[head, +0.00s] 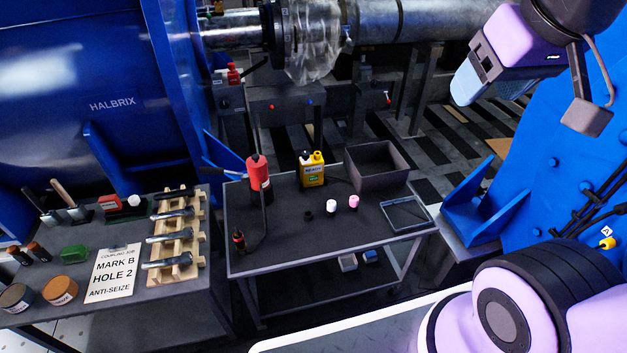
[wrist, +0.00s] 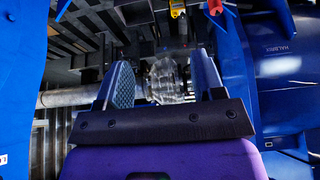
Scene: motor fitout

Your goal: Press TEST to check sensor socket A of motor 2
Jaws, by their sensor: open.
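My gripper (head: 470,78) is at the upper right of the head view, in the air left of a large blue housing (head: 575,180). In the wrist view its two fingers (wrist: 163,78) stand apart with nothing held between them. A small yellow fitting (head: 607,243) sits on the blue housing beside a white label and black cables; I cannot read its marking. I cannot make out any TEST button or motor number.
A red bottle-like object (head: 258,174), a grey open bin (head: 374,168), small caps and a dark frame (head: 404,214) are on the cart. The left bench (head: 190,300) holds bolts on a wooden rack (head: 190,238) and a sign (head: 112,273). A blue HALBRIX machine (head: 80,110) stands left.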

